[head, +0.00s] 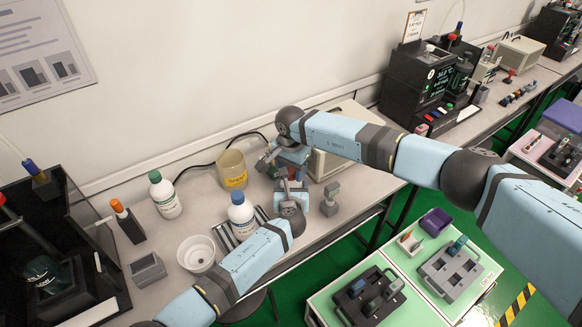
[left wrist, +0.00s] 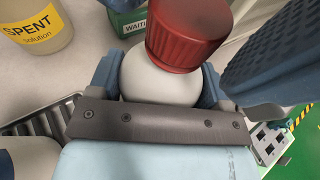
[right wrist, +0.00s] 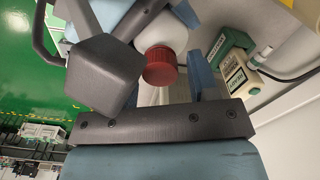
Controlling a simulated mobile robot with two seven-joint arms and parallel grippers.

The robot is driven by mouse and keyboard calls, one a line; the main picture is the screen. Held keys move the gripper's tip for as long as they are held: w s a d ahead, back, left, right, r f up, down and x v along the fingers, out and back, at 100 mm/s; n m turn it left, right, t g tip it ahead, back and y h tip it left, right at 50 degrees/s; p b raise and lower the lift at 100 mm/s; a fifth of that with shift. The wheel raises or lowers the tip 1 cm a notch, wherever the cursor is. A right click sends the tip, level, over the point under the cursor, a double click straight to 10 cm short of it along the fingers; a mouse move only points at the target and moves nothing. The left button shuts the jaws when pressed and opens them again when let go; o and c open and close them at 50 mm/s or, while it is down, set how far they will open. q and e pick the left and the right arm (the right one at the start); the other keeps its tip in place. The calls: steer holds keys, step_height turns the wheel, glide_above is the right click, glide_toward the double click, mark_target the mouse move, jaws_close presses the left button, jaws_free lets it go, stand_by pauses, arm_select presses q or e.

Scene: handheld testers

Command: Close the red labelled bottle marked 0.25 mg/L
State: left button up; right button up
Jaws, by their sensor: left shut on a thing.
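In the left wrist view my left gripper (left wrist: 158,88) is shut on the white body of a bottle (left wrist: 150,82), one blue finger on each side. A ridged red cap (left wrist: 187,35) sits at the bottle's mouth and looks tilted there; I cannot tell if it is screwed down. The right wrist view also shows the cap (right wrist: 160,66) and bottle (right wrist: 162,33). My right gripper (right wrist: 163,85) is near the cap, with a gap between its right finger and the cap. Its left finger is mostly hidden by a dark grey block (right wrist: 105,72). The bottle's label is out of sight.
A blue-capped bottle (head: 242,215), a green-capped bottle (head: 165,195), a yellow-labelled spent-solution beaker (head: 231,168) and a white bowl (head: 197,254) stand on the bench. A grey device (head: 330,198) is right of the grippers. A beige box (head: 345,145) is behind.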

steer(key=c, duration=0.9)
steer(key=m, duration=0.3)
steer(key=o, duration=1)
steer(key=shift+r, duration=2.25)
steer(key=shift+o, duration=0.2)
